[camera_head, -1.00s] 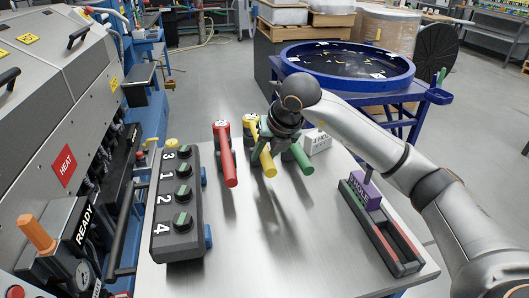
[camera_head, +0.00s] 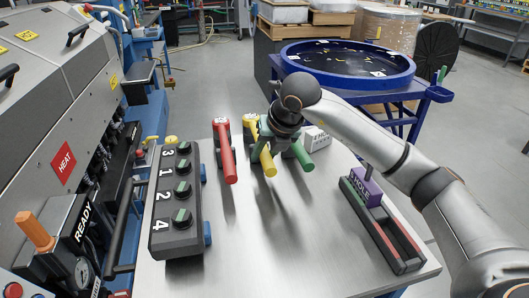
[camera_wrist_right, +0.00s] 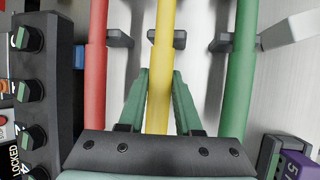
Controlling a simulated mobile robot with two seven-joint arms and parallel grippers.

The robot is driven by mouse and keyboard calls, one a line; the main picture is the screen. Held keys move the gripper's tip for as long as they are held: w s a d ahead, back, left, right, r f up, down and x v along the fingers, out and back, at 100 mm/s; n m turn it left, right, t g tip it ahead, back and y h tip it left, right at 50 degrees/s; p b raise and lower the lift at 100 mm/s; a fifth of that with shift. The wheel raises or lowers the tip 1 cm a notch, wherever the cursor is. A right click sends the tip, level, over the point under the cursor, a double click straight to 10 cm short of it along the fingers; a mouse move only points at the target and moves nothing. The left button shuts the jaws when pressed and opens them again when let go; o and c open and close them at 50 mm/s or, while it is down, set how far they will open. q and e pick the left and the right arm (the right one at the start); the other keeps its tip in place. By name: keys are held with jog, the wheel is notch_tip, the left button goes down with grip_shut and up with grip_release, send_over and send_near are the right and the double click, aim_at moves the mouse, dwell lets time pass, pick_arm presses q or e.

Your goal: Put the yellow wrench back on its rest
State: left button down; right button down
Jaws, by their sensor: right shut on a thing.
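The yellow wrench (camera_head: 267,163) is a long bar between the red wrench (camera_head: 228,162) and the green wrench (camera_head: 301,156) over the metal table. My right gripper (camera_wrist_right: 159,88) has its green fingers closed on the yellow bar, one on each side; in the head view its wrist hides part of the wrench. In the right wrist view the yellow bar (camera_wrist_right: 163,75) passes over a dark grey rest (camera_wrist_right: 180,39), in line with similar rests under the red and green bars. I cannot tell whether it touches the rest. My left gripper is out of view.
A black box with numbered green-topped knobs (camera_head: 177,205) stands left of the wrenches. A tray (camera_head: 390,235) with a purple "HOLE" block (camera_head: 366,190) is at the right. A white labelled box (camera_head: 317,139) sits behind. The table's front middle (camera_head: 285,255) is clear.

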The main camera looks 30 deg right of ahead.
jog(key=c, duration=0.5)
grip_release()
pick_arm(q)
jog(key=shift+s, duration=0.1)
pick_arm(e)
jog(key=shift+s+r, duration=0.2)
jog(key=shift+r, duration=0.3)
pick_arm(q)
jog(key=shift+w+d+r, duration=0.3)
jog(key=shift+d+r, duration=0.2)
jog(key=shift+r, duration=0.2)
pick_arm(e)
jog(key=v, duration=1.1)
jog(key=shift+s+r, duration=0.1)
jog(key=shift+r, duration=0.15)
